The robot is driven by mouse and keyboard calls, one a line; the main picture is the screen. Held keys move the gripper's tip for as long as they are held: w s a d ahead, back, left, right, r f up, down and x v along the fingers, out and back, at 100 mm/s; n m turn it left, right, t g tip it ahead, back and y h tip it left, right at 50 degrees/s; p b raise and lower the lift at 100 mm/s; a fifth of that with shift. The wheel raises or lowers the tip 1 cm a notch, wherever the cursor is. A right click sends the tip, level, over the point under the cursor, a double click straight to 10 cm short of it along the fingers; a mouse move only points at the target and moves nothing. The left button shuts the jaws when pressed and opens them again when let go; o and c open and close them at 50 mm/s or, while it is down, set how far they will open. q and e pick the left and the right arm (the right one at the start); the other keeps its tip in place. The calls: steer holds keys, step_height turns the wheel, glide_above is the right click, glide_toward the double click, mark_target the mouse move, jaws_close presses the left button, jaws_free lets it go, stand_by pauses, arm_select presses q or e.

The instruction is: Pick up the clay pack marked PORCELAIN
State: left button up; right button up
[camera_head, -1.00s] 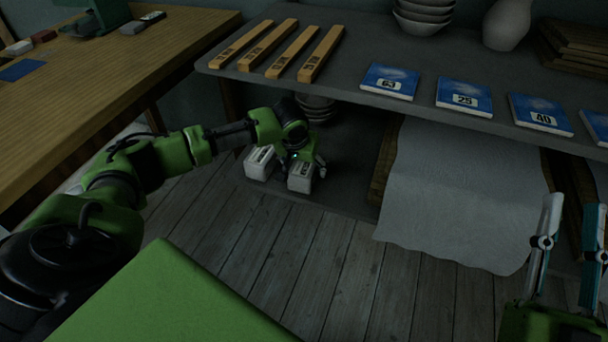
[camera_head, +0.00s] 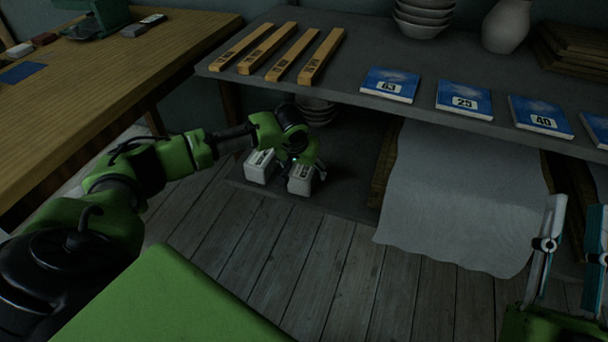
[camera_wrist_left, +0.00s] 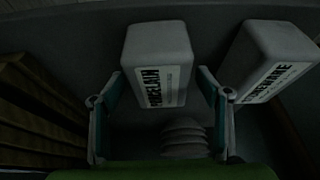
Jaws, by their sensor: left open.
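The PORCELAIN clay pack (camera_wrist_left: 160,62) is a pale block with a white label. In the left wrist view it lies between the fingertips of my open left gripper (camera_wrist_left: 159,78), with visible gaps to the fingers. In the head view this pack (camera_head: 300,181) is the right one of two on the low shelf, and my left gripper (camera_head: 305,166) is over it, partly hiding it. The STONEWARE pack (camera_wrist_left: 275,62) is close by, beyond the right finger; it also shows in the head view (camera_head: 260,166). My right gripper (camera_head: 577,208) is open and empty at the right edge.
A stack of bowls (camera_wrist_left: 184,138) stands near the packs on the low shelf (camera_head: 345,195). The upper shelf (camera_head: 345,84) overhangs them. Wooden boards (camera_wrist_left: 40,105) stand to one side. A pale sheet (camera_head: 460,200) hangs at the right.

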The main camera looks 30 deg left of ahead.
arm_select(q)
steer(key=shift+f, duration=0.1)
arm_select(e)
steer(key=shift+w+f+g, duration=0.4)
steer(key=shift+f, duration=0.2)
steer(key=shift+w+f+g, duration=0.35)
steer(key=shift+f+g, duration=0.05)
steer(key=shift+f, duration=0.2)
stand_by(0.6)
arm_select(q)
steer(key=shift+f+p, duration=0.1)
steer(key=shift+p, duration=0.35)
arm_select(e)
steer(key=shift+w+f+g+h, duration=0.2)
steer(key=shift+f+g+h, duration=0.05)
steer(key=shift+f, duration=0.3)
steer(key=shift+w+f+g+h, duration=0.2)
steer(key=shift+f+g+h, duration=0.05)
steer(key=shift+f, duration=0.3)
arm_select(q)
steer(key=shift+c, duration=0.3)
steer(key=c, duration=1.9)
steer(key=shift+w, duration=0.1)
jaws_close()
